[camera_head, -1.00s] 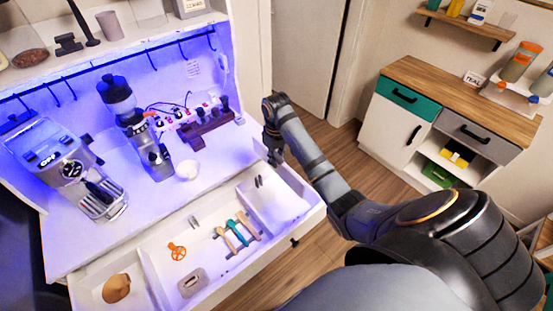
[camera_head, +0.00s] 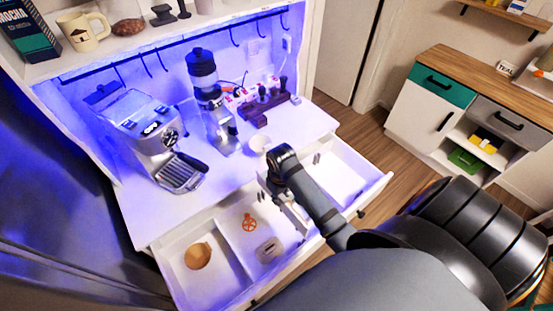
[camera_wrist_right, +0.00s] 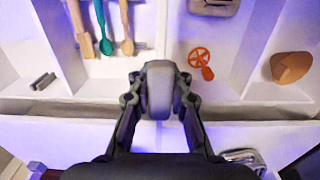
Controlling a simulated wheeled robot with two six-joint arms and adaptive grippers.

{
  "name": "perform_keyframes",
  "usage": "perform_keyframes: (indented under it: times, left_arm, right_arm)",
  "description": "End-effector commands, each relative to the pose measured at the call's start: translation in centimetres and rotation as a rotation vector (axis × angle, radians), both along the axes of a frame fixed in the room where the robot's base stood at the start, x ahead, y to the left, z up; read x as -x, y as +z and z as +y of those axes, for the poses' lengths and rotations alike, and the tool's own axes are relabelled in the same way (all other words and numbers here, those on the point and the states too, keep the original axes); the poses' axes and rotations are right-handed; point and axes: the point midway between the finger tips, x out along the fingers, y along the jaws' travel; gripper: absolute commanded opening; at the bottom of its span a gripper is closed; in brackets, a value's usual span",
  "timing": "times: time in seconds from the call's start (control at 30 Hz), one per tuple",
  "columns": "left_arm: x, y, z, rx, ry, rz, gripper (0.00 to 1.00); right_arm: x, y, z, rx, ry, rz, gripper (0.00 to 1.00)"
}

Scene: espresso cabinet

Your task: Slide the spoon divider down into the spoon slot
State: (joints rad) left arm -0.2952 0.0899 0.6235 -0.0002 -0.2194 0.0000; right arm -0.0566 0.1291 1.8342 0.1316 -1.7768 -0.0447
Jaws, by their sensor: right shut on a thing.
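My right gripper (camera_head: 274,188) is over the open drawer (camera_head: 226,297), shut on the spoon divider. The divider is a thin white panel that shows past the fingertips (camera_wrist_right: 160,88) in the right wrist view (camera_wrist_right: 160,28). There it stands between the spoons and the orange tool (camera_wrist_right: 201,60). The spoons, one of them teal (camera_wrist_right: 103,22), lie to its left, and my arm hides them in the head view. The slot and the divider's lower edge are hidden, so I cannot tell whether it is seated. My left gripper is not in view.
The drawer also holds a grey box (camera_head: 268,250), a tan round thing (camera_head: 198,256) and grey clips (camera_wrist_right: 42,80). An espresso machine (camera_head: 155,140), a grinder (camera_head: 212,110) and a white cup (camera_head: 259,144) stand on the counter behind the drawer.

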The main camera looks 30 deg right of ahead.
Motion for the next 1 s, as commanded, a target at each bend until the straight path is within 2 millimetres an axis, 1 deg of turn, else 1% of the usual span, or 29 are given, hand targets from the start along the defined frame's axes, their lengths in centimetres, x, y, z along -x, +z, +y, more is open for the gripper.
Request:
perform_keyframes:
  times: [0.03,0.13,0.37,0.47,0.63,0.8,1.0]
  left_arm:
    - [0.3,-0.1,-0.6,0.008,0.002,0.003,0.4]
    - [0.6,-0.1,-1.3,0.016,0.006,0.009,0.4]
    - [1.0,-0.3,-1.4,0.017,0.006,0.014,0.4]
    - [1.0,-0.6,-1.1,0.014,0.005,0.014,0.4]
    - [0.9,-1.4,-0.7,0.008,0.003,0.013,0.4]
    - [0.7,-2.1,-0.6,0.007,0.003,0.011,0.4]
    - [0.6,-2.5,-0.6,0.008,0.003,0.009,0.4]
  right_arm:
    - [0.1,0.0,0.0,0.001,0.0,-0.001,0.0]
    - [0.1,0.0,0.0,0.0,-0.001,-0.001,0.0]
    - [0.1,-0.2,0.1,-0.001,-0.001,-0.001,0.0]
    - [0.1,-0.8,0.1,-0.001,-0.001,0.001,0.0]
    - [0.1,-2.7,0.0,-0.001,-0.001,0.001,0.0]
    - [0.1,-4.4,0.1,-0.001,-0.001,0.001,0.0]
    - [0.1,-5.6,0.1,-0.001,-0.001,-0.001,0.0]
